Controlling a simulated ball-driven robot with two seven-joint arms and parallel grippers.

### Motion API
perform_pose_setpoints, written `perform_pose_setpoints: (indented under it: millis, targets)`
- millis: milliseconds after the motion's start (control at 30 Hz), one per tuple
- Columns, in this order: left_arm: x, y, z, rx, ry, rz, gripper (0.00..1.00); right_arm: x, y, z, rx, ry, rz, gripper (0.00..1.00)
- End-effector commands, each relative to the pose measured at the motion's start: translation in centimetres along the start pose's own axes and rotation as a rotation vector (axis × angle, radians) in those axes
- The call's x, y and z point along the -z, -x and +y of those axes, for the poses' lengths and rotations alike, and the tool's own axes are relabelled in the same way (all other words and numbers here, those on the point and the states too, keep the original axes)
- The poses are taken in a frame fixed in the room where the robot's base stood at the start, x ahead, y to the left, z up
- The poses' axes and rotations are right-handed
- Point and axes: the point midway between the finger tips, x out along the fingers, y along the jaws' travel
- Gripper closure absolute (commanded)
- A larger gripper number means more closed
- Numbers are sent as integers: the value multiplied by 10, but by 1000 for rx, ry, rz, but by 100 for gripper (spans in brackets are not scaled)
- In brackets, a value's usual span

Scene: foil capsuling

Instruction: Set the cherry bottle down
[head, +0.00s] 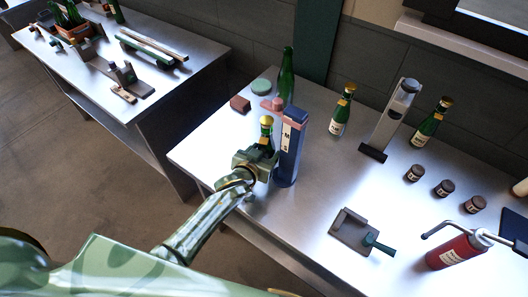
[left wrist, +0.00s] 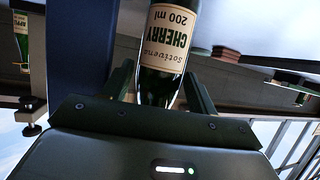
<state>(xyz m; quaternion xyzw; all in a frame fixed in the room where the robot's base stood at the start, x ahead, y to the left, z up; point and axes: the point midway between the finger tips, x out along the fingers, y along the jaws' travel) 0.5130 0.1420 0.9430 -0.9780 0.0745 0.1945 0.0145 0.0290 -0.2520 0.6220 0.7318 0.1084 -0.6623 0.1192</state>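The cherry bottle (head: 266,128) is dark green with a gold cap, and stands roughly upright in my left gripper (head: 262,153) in the head view. In the left wrist view, the cherry bottle (left wrist: 167,40) appears upside down, its cream label reading CHERRY 200 ml. The fingers of my left gripper (left wrist: 162,92) lie on both sides of it, seemingly shut on it. The bottle's base is hidden by the gripper in the head view, so I cannot tell whether it touches the steel table (head: 215,150). My right gripper is not in view.
A tall blue device (head: 290,150) stands close to the right of the held bottle. Behind are a tall green bottle (head: 287,75), a brown block (head: 240,104) and a green disc (head: 261,86). Two capped bottles (head: 341,112) (head: 428,125) stand farther right. The table's left part is clear.

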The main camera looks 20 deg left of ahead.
Motion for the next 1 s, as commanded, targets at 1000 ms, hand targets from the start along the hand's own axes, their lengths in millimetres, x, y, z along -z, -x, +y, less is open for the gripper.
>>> perform_pose_setpoints:
  millis: [1000]
  targets:
    - [3, 122, 0, 1, -1, 0, 41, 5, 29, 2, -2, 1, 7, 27]
